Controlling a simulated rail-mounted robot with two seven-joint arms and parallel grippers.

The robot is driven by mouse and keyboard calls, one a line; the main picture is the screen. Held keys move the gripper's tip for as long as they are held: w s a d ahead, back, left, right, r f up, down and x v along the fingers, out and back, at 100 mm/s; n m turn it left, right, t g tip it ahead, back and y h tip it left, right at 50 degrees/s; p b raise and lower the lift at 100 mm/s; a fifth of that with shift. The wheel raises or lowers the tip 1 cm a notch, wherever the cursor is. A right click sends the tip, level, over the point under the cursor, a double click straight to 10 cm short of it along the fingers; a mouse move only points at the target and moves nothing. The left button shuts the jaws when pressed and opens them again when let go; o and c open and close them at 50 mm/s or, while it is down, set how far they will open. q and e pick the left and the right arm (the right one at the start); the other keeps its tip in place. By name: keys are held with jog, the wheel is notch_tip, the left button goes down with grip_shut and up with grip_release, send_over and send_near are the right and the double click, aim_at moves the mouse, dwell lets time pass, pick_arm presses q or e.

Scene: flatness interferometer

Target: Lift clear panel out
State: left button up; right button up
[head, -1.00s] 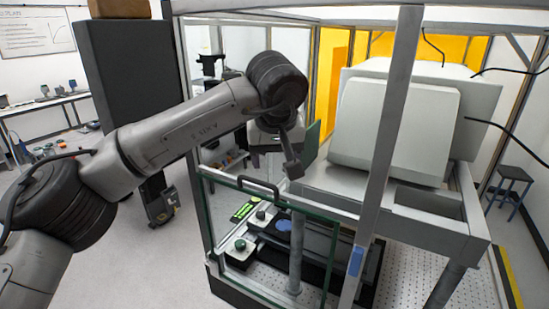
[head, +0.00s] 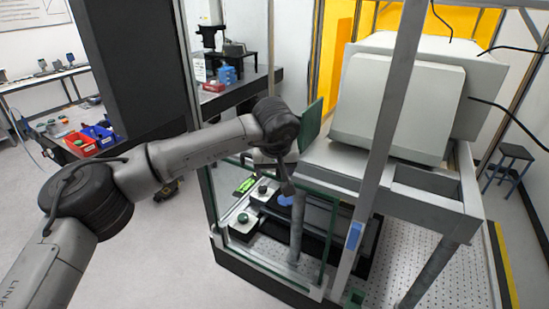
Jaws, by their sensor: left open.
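The clear panel (head: 331,235) stands upright in the front of the metal-framed enclosure, with a green edge around see-through glass. Its upper edge passes behind my left gripper (head: 286,187), which hangs in front of it with the fingers pointing down. My left gripper is open and I see nothing held in it. The black handle on the panel's top edge is mostly hidden by my left arm and gripper; I cannot tell whether the fingers touch it. My right gripper is not in view.
A metal post (head: 385,130) of the enclosure rises right of the panel. Behind it, a large white housing (head: 392,105) sits on a grey stand (head: 410,195). Another green upright plate (head: 311,125) is just behind my left wrist.

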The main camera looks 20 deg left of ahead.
pick_arm(q)
jog(key=shift+w+f, duration=0.1)
jog(key=shift+f, duration=0.2)
jog(key=shift+c, duration=0.4)
grip_shut()
dwell(0.5)
jog(key=c, duration=1)
grip_release()
jog(key=shift+a, duration=0.1)
grip_shut()
